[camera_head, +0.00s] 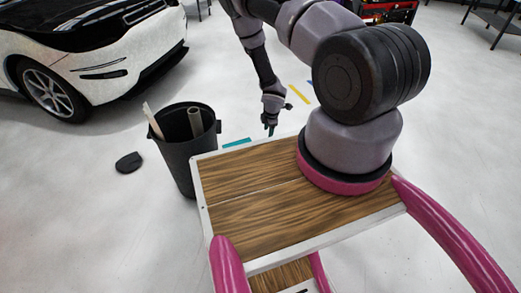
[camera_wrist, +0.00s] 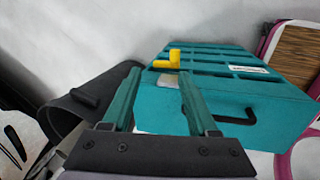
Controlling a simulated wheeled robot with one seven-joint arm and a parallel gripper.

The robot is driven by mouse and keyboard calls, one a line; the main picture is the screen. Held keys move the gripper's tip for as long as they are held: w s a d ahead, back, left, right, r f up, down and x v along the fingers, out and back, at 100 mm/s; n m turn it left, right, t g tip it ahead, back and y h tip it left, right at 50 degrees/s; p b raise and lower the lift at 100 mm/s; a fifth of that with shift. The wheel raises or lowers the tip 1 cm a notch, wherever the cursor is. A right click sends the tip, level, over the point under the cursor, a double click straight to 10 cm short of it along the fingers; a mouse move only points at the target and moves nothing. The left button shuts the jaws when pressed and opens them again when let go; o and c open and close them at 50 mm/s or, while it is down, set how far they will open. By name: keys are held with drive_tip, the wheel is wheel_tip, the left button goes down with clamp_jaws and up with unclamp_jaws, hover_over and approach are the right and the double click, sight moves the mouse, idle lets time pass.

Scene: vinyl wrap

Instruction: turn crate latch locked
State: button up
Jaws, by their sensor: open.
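The teal crate (camera_wrist: 230,92) fills the right and middle of the wrist view. It has a slotted top, a white label and a black handle (camera_wrist: 236,119) on its near side. The yellow L-shaped latch (camera_wrist: 169,61) sits at the crate's upper edge. My gripper (camera_wrist: 159,72) is open, with its two teal fingers apart and pointing toward the latch. The latch shows in the gap just beyond the fingertips; I cannot tell whether they touch. In the head view my gripper (camera_head: 270,128) is beyond the wooden platform, and only a teal strip (camera_head: 237,143) shows there.
A black bin (camera_head: 185,155) holding rolls stands left of the wooden platform; its dark body (camera_wrist: 85,100) also shows in the wrist view. A flat black object (camera_head: 129,162) lies on the floor. A white car (camera_head: 90,60) stands at upper left. Open floor lies around.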

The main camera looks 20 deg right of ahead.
drive_tip(key=shift+n+g, duration=0.3)
drive_tip(key=shift+n, duration=0.3)
drive_tip(key=f, duration=1.4)
drive_tip(key=shift+w+a+f, duration=0.1)
drive_tip(key=shift+a+f, duration=0.25)
drive_tip(key=shift+f, duration=0.05)
clamp_jaws()
